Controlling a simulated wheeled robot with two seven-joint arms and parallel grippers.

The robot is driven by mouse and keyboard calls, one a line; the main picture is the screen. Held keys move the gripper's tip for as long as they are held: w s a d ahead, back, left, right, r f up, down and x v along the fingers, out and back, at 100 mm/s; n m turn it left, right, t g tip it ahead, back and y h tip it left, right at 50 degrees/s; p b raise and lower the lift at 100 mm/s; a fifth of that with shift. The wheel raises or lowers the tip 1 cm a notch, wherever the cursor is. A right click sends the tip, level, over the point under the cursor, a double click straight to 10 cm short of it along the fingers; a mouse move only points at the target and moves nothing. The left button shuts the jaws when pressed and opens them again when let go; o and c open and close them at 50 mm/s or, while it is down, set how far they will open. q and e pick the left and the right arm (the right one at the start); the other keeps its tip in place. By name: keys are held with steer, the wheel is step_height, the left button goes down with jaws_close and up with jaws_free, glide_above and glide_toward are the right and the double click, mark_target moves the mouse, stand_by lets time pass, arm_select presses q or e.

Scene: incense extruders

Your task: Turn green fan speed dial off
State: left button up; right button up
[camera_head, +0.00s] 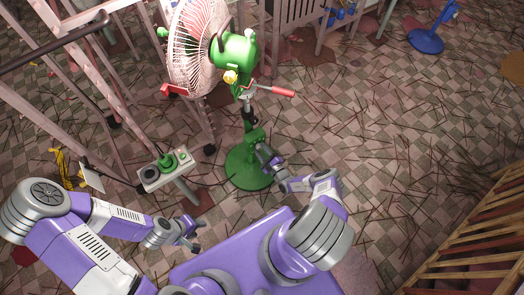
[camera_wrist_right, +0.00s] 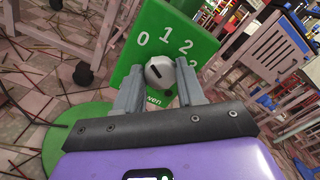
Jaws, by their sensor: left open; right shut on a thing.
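My left gripper (camera_head: 197,235) is open and empty, low and left of the fan.
A small stand with a pale top (camera_head: 164,170) carrying green parts is left of the fan base. Pale metal racks (camera_head: 75,75) fill the left. Wooden slats (camera_head: 470,250) are at lower right. Thin sticks litter the tiled floor, otherwise open right of the fan.

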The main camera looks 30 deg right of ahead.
steer(key=o, duration=1)
steer(key=shift+o, duration=0.2)
steer(key=s+p, duration=0.2)
steer(key=s, duration=0.5)
steer(key=shift+s+d, duration=0.3)
steer(key=shift+s, duration=0.05)
